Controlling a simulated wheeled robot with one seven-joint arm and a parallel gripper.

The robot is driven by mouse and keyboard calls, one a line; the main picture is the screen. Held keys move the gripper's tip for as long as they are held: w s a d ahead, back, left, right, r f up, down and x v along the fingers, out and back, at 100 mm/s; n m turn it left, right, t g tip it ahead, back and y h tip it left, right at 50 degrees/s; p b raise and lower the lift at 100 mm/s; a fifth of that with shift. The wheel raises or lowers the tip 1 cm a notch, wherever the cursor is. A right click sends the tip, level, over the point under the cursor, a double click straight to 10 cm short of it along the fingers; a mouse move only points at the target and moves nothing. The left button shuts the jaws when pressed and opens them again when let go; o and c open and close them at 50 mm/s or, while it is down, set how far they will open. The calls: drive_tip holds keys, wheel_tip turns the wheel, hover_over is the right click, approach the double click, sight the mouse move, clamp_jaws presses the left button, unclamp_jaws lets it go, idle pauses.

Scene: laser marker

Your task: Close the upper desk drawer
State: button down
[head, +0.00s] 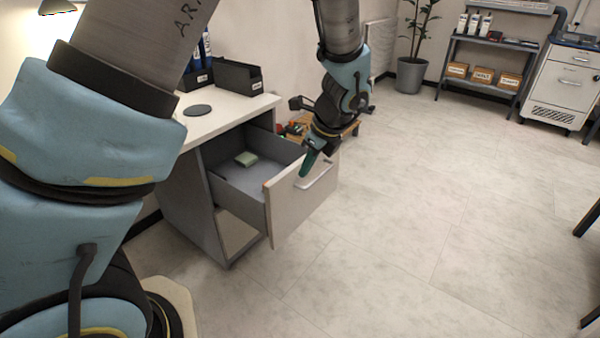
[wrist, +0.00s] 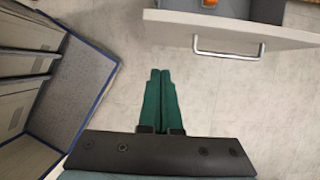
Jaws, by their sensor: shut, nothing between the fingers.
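The upper desk drawer (head: 280,207) is pulled out of the white-topped desk (head: 228,108), with its grey inside showing. The drawer front carries a metal bar handle (head: 316,172). My gripper (head: 308,164) is shut and empty, its green fingers near the top of the drawer front beside the handle; I cannot tell from the head view whether they touch. In the wrist view, the drawer front (wrist: 220,30) and handle (wrist: 228,53) are at the upper right, apart from my shut green fingertips (wrist: 160,74).
A wooden crate with red and green items (head: 297,126) stands behind the drawer. In the wrist view, a blue-edged panel (wrist: 85,82) is at left. The floor (head: 400,220) right of the desk is clear.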

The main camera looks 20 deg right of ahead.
sight(284, 180)
drive_tip(key=shift+w+a+f+p, duration=0.15)
drive_tip(key=shift+w+a+f, duration=0.45)
drive_tip(key=shift+w+f, duration=0.55)
drive_tip(key=shift+w+a+f+p, duration=0.1)
drive_tip(key=shift+w+a+f, duration=0.65)
drive_tip(key=shift+f, duration=0.6)
drive_tip(key=shift+w+a+f+p, duration=0.15)
drive_tip(key=shift+w+a+f, duration=0.3)
drive_tip(key=shift+w+f, duration=0.8)
drive_tip(key=w+a+p, duration=0.4)
drive_tip(key=w+a, duration=0.3)
drive_tip(key=w, duration=0.6)
drive_tip(key=w+a+p, duration=0.3)
drive_tip(key=w+a, duration=0.4)
drive_tip(key=w, duration=0.6)
drive_tip(key=shift+w+a+p, duration=0.15)
drive_tip(key=shift+a+p, duration=0.2)
